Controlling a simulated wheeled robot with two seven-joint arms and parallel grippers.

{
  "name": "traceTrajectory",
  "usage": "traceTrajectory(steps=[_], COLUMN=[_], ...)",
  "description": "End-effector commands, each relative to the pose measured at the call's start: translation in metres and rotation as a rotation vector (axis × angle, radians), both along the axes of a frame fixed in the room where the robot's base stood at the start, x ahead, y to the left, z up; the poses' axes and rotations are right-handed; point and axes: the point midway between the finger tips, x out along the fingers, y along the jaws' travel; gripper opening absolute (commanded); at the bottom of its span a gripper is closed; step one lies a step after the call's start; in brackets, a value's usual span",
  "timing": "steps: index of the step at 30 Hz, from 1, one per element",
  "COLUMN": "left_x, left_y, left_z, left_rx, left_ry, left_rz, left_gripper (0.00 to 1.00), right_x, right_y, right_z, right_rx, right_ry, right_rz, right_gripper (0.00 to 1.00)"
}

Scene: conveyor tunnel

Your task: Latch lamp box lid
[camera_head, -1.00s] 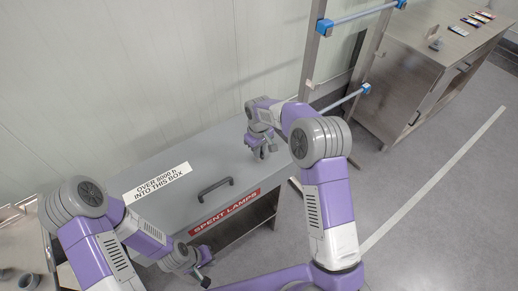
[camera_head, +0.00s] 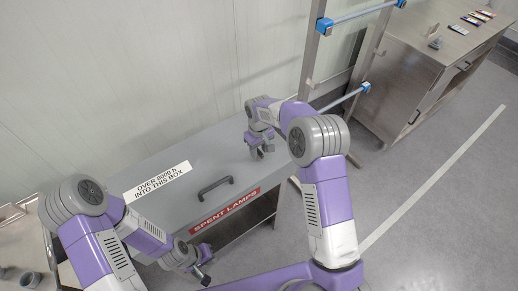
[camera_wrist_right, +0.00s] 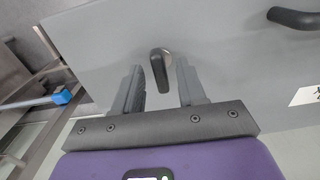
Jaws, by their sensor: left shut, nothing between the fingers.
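The grey lamp box lid (camera_head: 215,160) lies flat, with a dark bar handle (camera_head: 214,188) near its front edge; the handle also shows at the top right of the right wrist view (camera_wrist_right: 295,18). My right gripper (camera_head: 260,153) is over the right end of the lid, pointing down. In the right wrist view it is open (camera_wrist_right: 162,85), with a small dark latch lever (camera_wrist_right: 159,67) between and slightly beyond its fingertips. I see no finger clearly touching the lever. My left gripper (camera_head: 205,278) is shut and empty, in front of the box's front side.
A red "SPENT LAMPS" label (camera_head: 224,209) is on the box front and a white label (camera_head: 158,181) on the lid. A metal frame with blue-jointed rails (camera_head: 345,98) stands right of the box. A steel cabinet (camera_head: 405,85) is beyond. The floor at right is clear.

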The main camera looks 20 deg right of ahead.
Motion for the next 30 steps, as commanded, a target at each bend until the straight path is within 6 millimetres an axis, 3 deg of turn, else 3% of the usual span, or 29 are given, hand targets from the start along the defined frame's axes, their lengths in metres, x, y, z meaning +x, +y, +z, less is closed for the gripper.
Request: traceTrajectory(steps=[8, 21, 30], left_x=[0.0, 0.0, 0.0], left_y=[0.0, 0.0, 0.0], left_z=[0.0, 0.012, 0.013], left_rx=[0.0, 0.0, 0.0], left_ry=[0.0, 0.0, 0.0], left_rz=[0.0, 0.0, 0.0], left_gripper=[0.0, 0.0, 0.0], right_x=[0.0, 0.001, 0.0], right_y=[0.0, 0.0, 0.0], right_z=[0.002, 0.065, 0.076], right_rx=[0.0, 0.001, 0.0], right_ry=[-0.001, -0.003, -0.001], right_rz=[0.001, 0.001, 0.001], right_gripper=[0.4, 0.4, 0.4])
